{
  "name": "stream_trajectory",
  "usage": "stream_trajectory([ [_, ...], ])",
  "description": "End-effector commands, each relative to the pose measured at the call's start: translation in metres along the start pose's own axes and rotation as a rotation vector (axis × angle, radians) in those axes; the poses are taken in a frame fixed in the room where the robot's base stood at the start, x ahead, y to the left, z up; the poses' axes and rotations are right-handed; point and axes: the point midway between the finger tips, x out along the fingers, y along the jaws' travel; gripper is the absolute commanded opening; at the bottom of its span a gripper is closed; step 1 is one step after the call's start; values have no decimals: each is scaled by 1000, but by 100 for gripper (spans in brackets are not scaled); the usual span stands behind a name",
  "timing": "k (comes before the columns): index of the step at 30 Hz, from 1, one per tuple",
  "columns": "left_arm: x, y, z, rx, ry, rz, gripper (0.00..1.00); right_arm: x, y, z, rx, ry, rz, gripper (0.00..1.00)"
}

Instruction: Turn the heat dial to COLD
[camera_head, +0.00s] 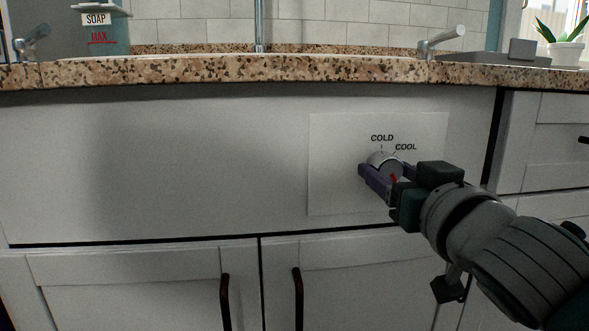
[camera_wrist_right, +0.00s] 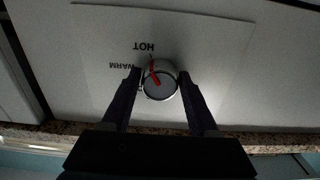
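The heat dial (camera_head: 383,160) is a round pale knob on a white panel (camera_head: 335,180) set in the cabinet front under the counter. In the head view the COLD and COOL labels show above it. The right wrist view shows the dial (camera_wrist_right: 162,88) upside down, with its red pointer toward the HOT label and WARM beside it. My right gripper (camera_head: 383,176) is at the dial with one finger on each side. In the wrist view its fingers (camera_wrist_right: 160,76) look open, with narrow gaps to the knob. My left gripper is not in view.
A speckled granite counter edge (camera_head: 230,70) overhangs the panel. Two dark door handles (camera_head: 298,298) stand out below. A soap bottle (camera_head: 98,32), metal tap handles (camera_head: 441,40) and a potted plant (camera_head: 563,45) are above. The cabinet front left of the panel is clear.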

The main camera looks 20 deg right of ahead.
Motion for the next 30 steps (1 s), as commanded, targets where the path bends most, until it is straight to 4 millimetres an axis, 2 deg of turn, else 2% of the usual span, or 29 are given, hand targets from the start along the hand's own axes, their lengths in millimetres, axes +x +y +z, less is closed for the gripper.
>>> stream_trajectory([
  [2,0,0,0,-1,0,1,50,0,0,0,0,0,0,50],
  [15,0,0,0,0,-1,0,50,0,0,0,0,0,0,0],
  [23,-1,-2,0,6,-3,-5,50,0,0,0,-21,-1,0,0],
  [30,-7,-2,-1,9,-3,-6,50,0,0,-1,-132,-1,0,0],
])
